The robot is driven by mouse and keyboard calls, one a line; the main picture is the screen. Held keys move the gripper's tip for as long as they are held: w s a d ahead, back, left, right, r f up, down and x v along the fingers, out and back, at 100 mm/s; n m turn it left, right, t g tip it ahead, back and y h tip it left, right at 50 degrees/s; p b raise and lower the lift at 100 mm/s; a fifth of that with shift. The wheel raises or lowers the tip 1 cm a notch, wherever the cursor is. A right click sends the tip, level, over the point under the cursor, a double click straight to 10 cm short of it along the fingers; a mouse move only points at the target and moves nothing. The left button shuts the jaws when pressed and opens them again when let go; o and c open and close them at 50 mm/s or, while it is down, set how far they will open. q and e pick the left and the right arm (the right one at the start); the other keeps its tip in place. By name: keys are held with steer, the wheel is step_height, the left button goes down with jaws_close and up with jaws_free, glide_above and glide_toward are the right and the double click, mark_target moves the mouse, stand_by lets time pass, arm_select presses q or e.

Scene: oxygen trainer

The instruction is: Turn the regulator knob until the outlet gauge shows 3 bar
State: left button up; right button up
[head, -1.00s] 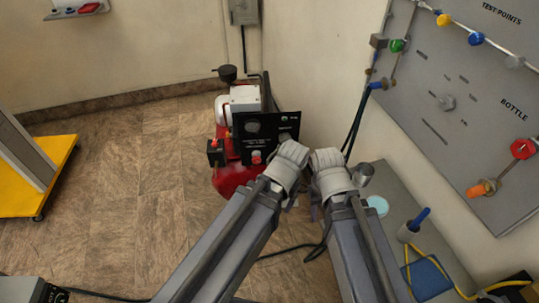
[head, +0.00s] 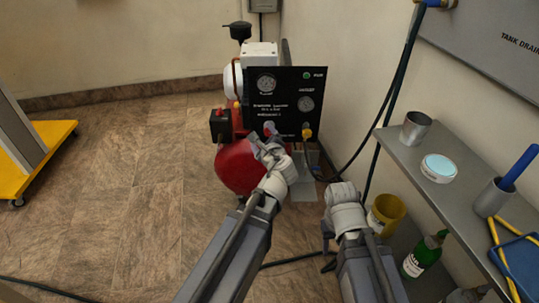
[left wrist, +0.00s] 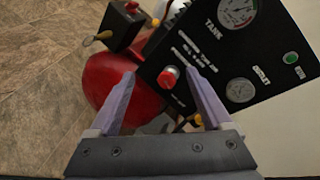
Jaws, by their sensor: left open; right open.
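The black panel (head: 287,92) stands on the front of the red compressor. The red regulator knob (left wrist: 168,77) is on the panel's lower part; in the head view my left gripper partly hides it. The outlet gauge (left wrist: 240,90) also shows in the head view (head: 306,103); its reading is too small to tell. My left gripper (left wrist: 159,73) is open and points at the panel. In the left wrist view the knob lies between its fingertips, seemingly beyond them; contact cannot be told. My right gripper (head: 327,237) is open, low and to the right, away from the panel.
The tank gauge (head: 266,83) is at the panel's upper left. A yellow-handled valve (head: 307,132) is right of the knob, close to my left gripper. At right, a grey shelf (head: 414,165) holds a metal cup (head: 415,129); a yellow bucket (head: 385,214) stands beneath.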

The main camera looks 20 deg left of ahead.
mark_target(269, 134)
arm_select(q)
steer(key=w+d+f+m+t+h+b, duration=0.1)
steer(key=w+f+m+t+b, duration=0.3)
steer(key=f+m+b, duration=0.4)
steer(key=m+h+b, duration=0.1)
steer(key=m+b, duration=0.3)
steer(key=shift+w+d+f+t, duration=0.15)
steer(key=shift+f+t, duration=0.15)
steer(key=x, duration=0.8)
steer(key=shift+d+f, duration=0.1)
steer(key=c, duration=1.3)
jaws_close()
